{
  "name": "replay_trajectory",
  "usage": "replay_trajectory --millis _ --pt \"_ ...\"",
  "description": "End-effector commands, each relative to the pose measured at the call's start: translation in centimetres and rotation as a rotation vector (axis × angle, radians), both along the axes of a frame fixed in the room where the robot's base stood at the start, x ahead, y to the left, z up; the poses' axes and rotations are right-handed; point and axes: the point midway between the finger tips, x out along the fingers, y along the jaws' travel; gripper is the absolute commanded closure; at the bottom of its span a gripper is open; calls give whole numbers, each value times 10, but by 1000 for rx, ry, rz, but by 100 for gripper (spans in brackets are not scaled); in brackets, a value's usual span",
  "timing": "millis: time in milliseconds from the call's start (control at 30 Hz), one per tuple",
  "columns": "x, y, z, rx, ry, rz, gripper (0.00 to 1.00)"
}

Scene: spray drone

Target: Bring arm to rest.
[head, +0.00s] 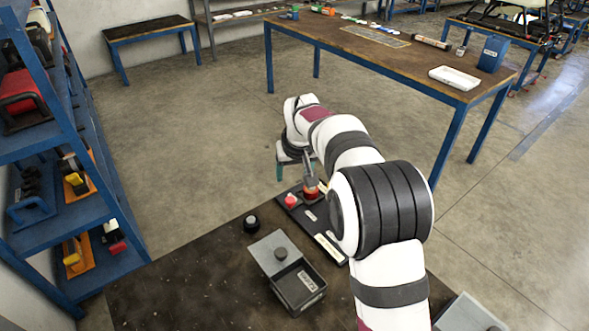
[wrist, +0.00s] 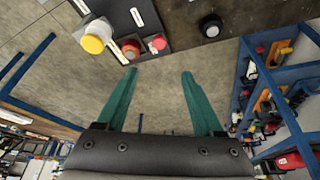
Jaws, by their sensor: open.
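My gripper (wrist: 159,72) is open, with its two teal fingers apart and nothing between them in the wrist view. In the head view my white and grey arm reaches out from the lower right, bent over the dark table (head: 180,285). One teal finger shows in the head view beyond the table's far edge. A black panel (wrist: 165,17) with a yellow knob (wrist: 94,36) and two red knobs lies on the table. A black round knob (head: 251,223) stands on the table to the left of the panel. My arm hides part of the panel in the head view.
An open grey box (head: 299,288) with its lid (head: 266,255) beside it is near the table's middle. A blue shelf (head: 75,170) with tools stands at the left. A long workbench (head: 330,35) stands behind. Bare floor (head: 200,130) lies between.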

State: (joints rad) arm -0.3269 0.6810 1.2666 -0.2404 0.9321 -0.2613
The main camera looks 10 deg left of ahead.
Motion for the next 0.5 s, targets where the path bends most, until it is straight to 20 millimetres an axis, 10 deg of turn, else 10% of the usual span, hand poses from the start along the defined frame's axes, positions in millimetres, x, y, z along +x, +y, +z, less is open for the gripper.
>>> replay_trajectory --millis 267,500 --pt "-27 -26 21 15 40 -71 31" --pt "-236 -128 66 99 289 -471 31"
